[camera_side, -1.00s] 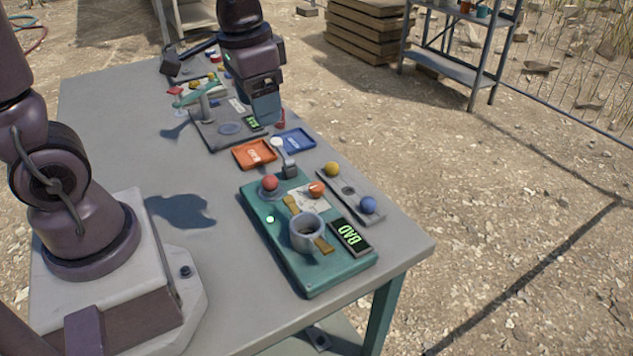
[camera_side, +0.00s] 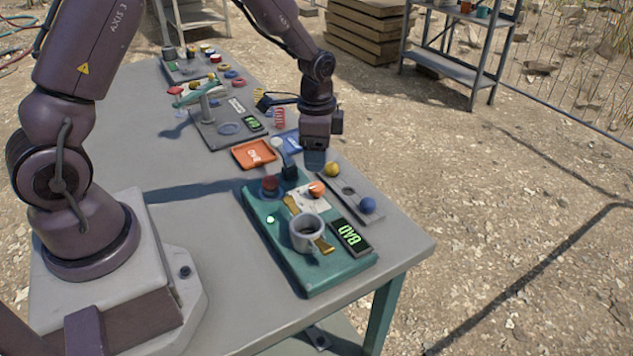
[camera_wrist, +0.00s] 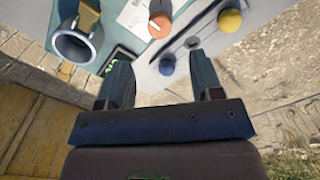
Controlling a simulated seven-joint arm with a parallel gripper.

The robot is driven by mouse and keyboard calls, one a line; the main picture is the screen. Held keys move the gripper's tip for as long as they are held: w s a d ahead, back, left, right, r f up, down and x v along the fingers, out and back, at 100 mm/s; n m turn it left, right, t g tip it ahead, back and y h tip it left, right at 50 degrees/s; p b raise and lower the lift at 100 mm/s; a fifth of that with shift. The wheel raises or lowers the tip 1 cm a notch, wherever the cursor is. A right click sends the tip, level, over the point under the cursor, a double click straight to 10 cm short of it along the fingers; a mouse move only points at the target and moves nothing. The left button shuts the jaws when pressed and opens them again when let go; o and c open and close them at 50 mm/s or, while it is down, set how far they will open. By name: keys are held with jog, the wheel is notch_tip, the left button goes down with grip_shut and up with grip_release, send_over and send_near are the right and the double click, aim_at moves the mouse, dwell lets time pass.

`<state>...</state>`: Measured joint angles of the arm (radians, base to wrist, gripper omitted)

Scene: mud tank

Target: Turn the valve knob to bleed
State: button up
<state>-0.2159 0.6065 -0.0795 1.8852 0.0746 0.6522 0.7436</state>
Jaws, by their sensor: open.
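The valve knob looks to be the orange round knob (camera_side: 317,189) with a pale pointer mark, set on a white marked plate (camera_side: 306,201) on the teal panel (camera_side: 285,262). I cannot read the words on the plate. My gripper (camera_side: 314,165) hangs just behind and above the knob in the side view, apart from it. In the wrist view my gripper (camera_wrist: 160,75) has its two fingers spread, with nothing between them.
The teal panel also bears a grey cup-like ring (camera_side: 306,233), a red button (camera_side: 270,184), a black lever (camera_side: 288,168) and a lit display (camera_side: 350,236). Yellow (camera_side: 333,169) and blue (camera_side: 368,205) balls sit on a grey strip alongside. Orange (camera_side: 254,154) and blue trays lie behind.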

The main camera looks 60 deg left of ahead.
aim_at(317, 186)
notch_tip(317, 186, down, 8)
jog(key=shift+f, duration=0.1)
jog(key=shift+c, duration=0.2)
jog(key=c, duration=0.9)
